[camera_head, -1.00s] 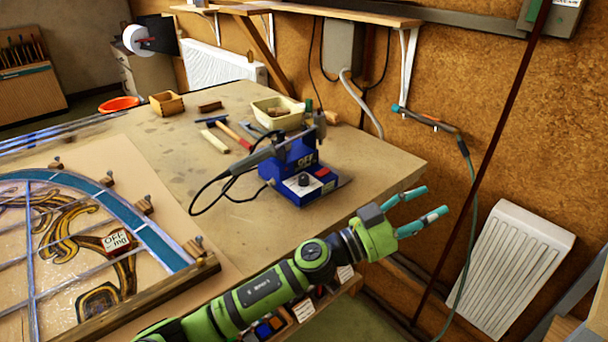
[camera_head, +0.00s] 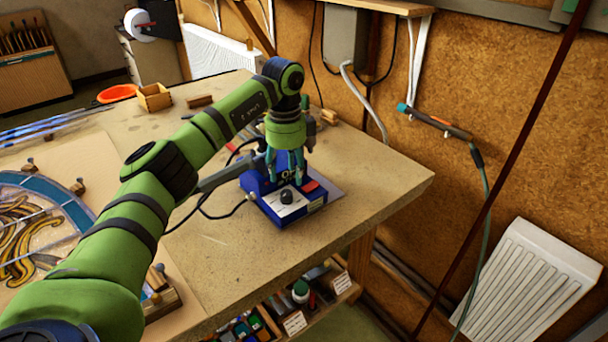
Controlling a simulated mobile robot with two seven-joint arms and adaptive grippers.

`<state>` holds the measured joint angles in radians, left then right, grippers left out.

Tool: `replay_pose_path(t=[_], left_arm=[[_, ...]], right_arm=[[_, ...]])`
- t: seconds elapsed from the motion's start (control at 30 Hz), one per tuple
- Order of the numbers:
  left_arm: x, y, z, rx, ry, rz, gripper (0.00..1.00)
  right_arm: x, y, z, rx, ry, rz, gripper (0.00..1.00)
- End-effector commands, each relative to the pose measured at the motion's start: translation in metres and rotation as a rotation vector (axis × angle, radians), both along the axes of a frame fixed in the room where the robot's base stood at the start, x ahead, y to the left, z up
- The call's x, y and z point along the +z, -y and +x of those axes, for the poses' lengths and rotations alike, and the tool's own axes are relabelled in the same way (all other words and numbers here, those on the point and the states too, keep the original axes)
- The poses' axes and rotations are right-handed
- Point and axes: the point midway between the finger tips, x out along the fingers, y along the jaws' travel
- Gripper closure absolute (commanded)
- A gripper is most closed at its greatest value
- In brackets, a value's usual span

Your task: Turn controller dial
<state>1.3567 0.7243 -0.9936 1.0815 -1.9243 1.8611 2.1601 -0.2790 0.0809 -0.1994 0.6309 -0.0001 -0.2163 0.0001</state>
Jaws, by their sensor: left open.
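The blue soldering controller (camera_head: 293,210) stands on the workbench near its right end. Its black dial (camera_head: 287,196) sits on a pale front plate, with a red switch (camera_head: 310,186) behind it to the right. My left gripper (camera_head: 285,176) points down just above and behind the dial, its teal fingers open and apart from the dial as far as I can tell. The gripper and its fingers hide much of the controller's upright back part and its display. My right gripper is not in view.
The soldering iron (camera_head: 222,177) lies left of the controller, partly behind my arm, with its black cable looping on the bench (camera_head: 240,260). The leaded panel (camera_head: 45,225) lies at the left. A wooden box (camera_head: 154,97) stands at the back. The bench's front right is clear.

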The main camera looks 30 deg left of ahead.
Motion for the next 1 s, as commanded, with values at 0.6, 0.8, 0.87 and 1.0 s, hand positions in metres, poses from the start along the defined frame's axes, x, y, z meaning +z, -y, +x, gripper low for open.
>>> replay_pose_path(t=[0.6, 0.8, 0.87, 1.0], left_arm=[[-0.064, -0.003, -0.002, 0.01, -0.006, 0.006, 0.47], [-0.069, -0.003, -0.002, 0.009, -0.005, 0.007, 0.47], [-0.069, -0.003, -0.002, 0.009, -0.005, 0.007, 0.47], [-0.069, -0.003, -0.002, 0.009, -0.005, 0.007, 0.75]], right_arm=[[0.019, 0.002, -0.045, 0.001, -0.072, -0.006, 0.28], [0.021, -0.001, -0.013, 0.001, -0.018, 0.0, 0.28], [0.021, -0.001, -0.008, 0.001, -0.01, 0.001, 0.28], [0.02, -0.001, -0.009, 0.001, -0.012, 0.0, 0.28]])
